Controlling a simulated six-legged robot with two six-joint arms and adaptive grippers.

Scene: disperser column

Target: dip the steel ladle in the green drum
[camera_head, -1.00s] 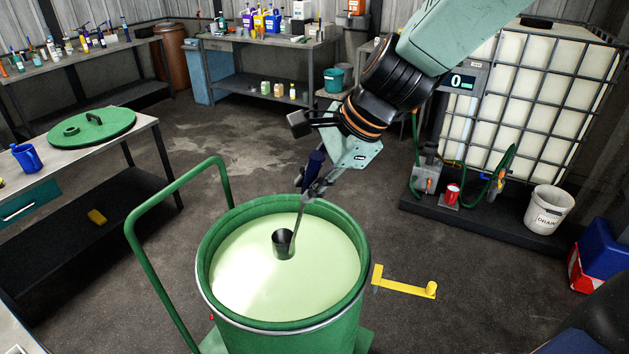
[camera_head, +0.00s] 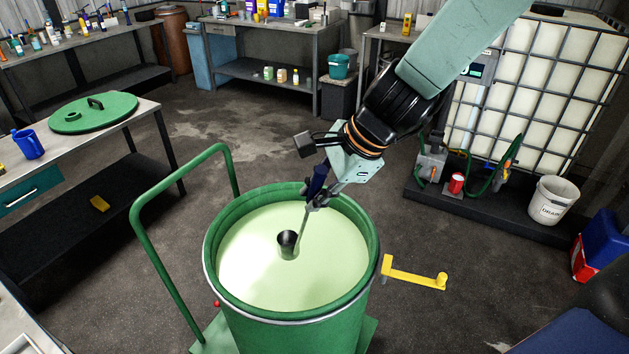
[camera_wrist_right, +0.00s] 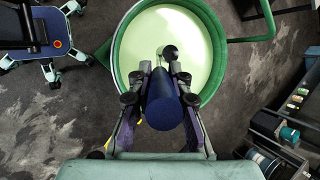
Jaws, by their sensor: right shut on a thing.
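The green drum (camera_head: 222,285) stands on a green cart and is filled with pale green liquid (camera_head: 330,265). The steel ladle (camera_head: 288,240) has its dark cup at the liquid, near the middle of the drum; how deep it sits is hard to tell. Its handle slants up to my right gripper (camera_head: 316,195), which is shut on the dark blue grip above the drum's far rim. In the right wrist view the blue grip (camera_wrist_right: 163,105) lies between the fingers, and the ladle's cup (camera_wrist_right: 170,52) shows over the liquid. My left gripper is not in view.
A green lid (camera_head: 75,116) and a blue mug (camera_head: 28,144) are on the left bench. The cart's green handle (camera_head: 150,245) rises left of the drum. A yellow bracket-shaped piece (camera_head: 415,276) is right of it. A white bucket (camera_head: 551,202) stands by the caged tank.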

